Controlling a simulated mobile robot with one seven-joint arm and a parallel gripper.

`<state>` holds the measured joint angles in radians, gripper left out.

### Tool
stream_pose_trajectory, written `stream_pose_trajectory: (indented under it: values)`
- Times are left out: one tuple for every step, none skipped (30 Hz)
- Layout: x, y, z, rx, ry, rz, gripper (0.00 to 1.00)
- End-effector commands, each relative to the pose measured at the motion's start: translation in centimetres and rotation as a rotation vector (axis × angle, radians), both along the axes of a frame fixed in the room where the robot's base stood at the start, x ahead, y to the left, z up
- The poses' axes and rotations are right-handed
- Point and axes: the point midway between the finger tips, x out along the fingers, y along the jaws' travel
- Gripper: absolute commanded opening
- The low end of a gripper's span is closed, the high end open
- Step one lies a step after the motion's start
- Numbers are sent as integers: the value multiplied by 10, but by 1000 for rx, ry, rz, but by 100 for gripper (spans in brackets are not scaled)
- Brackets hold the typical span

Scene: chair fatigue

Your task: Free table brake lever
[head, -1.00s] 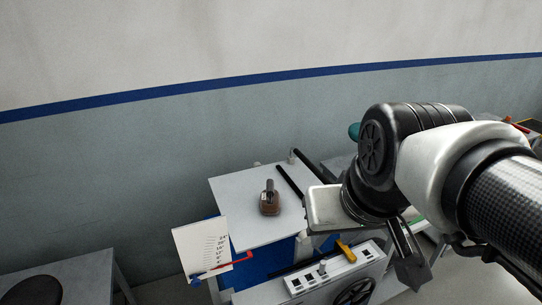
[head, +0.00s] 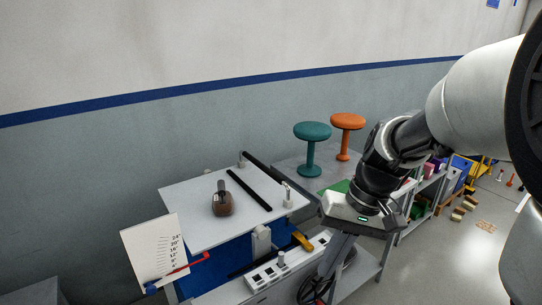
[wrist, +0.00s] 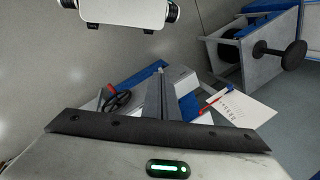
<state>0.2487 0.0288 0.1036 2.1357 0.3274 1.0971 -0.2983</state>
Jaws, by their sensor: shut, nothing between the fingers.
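A test table with a tilted light grey top (head: 185,222) stands at lower centre of the head view. A yellow lever (head: 302,241) sits at the edge of its white control panel (head: 268,272). A red lever (head: 185,265) points from the scale card (head: 158,250) on the left. I cannot tell which lever is the brake. My gripper (head: 328,280) is shut and empty, pointing down near the panel's right end, right of the yellow lever. In the wrist view the shut fingers (wrist: 161,72) point toward the rig, with the red lever (wrist: 214,96) at their right.
A black handwheel (head: 313,288) is below the panel, close to my gripper. Teal (head: 312,131) and orange (head: 347,122) stools stand on a table behind.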

Motion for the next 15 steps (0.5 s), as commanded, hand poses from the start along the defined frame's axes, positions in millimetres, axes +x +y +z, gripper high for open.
stream_pose_trajectory:
  values:
    - [8,-1,-28,42,44,-7,0]
    - [12,1,-38,69,64,-8,0]
    - [18,1,-52,104,90,-10,0]
    - [22,3,-63,133,109,-12,0]
    - [26,3,-73,161,127,-16,0]
    - [32,4,-88,201,150,-19,0]
    - [36,5,-99,232,167,-24,0]
    - [40,5,-110,263,182,-26,0]
    - [45,6,-125,306,202,-34,0]
    - [48,6,-136,338,216,-38,0]
    - [52,7,-147,370,228,-45,0]
    - [57,7,-163,416,244,-54,0]
    - [60,8,-174,450,255,-60,0]
    - [64,8,-185,486,264,-67,0]
    - [68,9,-201,532,275,-78,0]
